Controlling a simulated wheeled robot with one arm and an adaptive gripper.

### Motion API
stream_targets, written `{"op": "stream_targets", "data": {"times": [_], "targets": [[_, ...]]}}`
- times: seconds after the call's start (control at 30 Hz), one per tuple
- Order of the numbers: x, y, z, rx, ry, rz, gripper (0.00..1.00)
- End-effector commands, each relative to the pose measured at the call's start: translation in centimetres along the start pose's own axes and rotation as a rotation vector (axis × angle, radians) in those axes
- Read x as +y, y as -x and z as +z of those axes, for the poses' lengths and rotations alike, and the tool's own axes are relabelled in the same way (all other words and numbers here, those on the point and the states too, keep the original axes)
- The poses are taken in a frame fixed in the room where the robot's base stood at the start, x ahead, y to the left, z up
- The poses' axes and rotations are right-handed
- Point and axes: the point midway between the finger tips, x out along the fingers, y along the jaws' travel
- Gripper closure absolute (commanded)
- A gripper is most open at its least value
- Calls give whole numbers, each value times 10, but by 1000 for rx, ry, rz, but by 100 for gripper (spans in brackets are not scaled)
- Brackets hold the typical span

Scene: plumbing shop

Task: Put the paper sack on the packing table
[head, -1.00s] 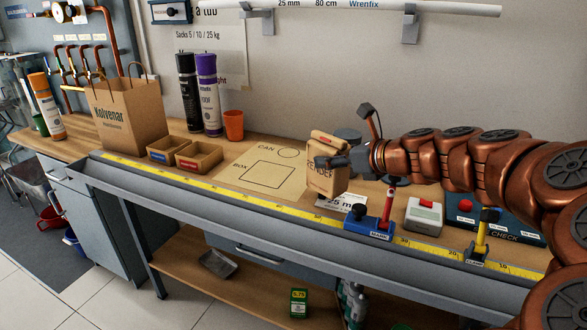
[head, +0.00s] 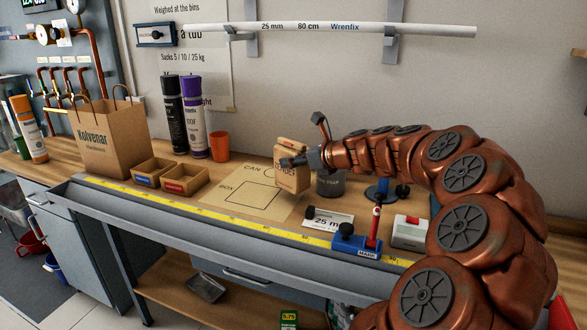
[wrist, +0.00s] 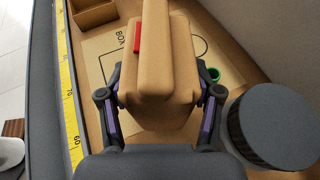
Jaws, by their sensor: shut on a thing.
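The paper sack (head: 291,176) is a small tan block-shaped bag with a folded top and dark print. My gripper (head: 297,161) is shut on it and holds it upright at the right end of the marked paper sheet. Whether its base touches anything is unclear. In the wrist view the sack (wrist: 160,55) sits between the two fingers and shows a red patch; it hides part of the sheet. The wooden worktop (head: 70,157) runs along the wall; I cannot tell whether it is the packing table.
The sheet (head: 215,202) has CAN and BOX outlines. A grey can (head: 330,184) stands right of the sack. Two small bins (head: 185,178), a Kolvenar bag (head: 108,140), tubes (head: 195,120) and an orange cup (head: 219,146) stand left. A yellow tape (head: 200,212) lines the front.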

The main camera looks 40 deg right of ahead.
Motion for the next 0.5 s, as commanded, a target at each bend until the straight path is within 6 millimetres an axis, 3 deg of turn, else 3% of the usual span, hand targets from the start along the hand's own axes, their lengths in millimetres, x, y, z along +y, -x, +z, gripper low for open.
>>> {"op": "stream_targets", "data": {"times": [0.3,0.5], "targets": [[-9,-18,7,-4,-1,-1,100],[-9,-23,-6,-4,-2,0,100]]}}
